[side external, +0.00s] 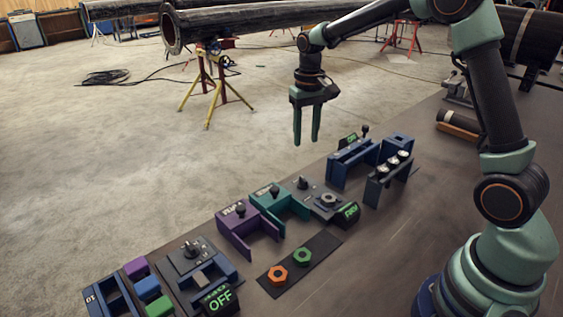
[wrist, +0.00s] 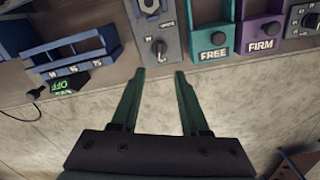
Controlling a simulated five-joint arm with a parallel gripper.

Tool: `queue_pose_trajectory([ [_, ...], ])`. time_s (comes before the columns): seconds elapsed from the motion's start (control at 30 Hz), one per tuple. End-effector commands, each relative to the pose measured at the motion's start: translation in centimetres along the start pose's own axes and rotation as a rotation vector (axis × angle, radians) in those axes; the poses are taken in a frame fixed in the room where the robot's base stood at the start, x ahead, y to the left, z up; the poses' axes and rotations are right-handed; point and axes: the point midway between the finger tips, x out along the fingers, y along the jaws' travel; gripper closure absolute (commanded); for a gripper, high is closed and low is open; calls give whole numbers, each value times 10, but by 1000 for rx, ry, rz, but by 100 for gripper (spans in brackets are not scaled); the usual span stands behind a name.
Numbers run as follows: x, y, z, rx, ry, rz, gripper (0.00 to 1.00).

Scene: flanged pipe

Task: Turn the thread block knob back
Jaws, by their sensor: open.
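A grey block (side external: 322,204) stands in the row of fixtures, with a dark knob (side external: 303,183) at its far end and a ring-shaped nut (side external: 328,200) on top. In the wrist view the block (wrist: 157,28) shows its knob (wrist: 160,48) just beyond my fingertips, with small lettering too blurred to read. I take this as the thread block. My gripper (side external: 306,143) points down, open and empty, above and apart from the knob. Its two green fingers (wrist: 160,76) are spread in the wrist view.
A teal fixture marked FREE (wrist: 213,53) and a purple one marked FIRM (wrist: 261,42) stand beside the block. Blue holders (side external: 353,163) stand on the other side. Another grey knobbed block (side external: 187,266) stands lower left.

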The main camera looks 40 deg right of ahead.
Motion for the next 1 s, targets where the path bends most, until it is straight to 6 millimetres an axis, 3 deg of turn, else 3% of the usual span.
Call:
queue_pose_trajectory([
  [0.27, 22, 1, -2, 8, -15, 3, 55],
  [0.73, 106, 1, -1, 7, -14, 3, 55],
  [1.0, 126, 1, -2, 7, -11, 2, 55],
])
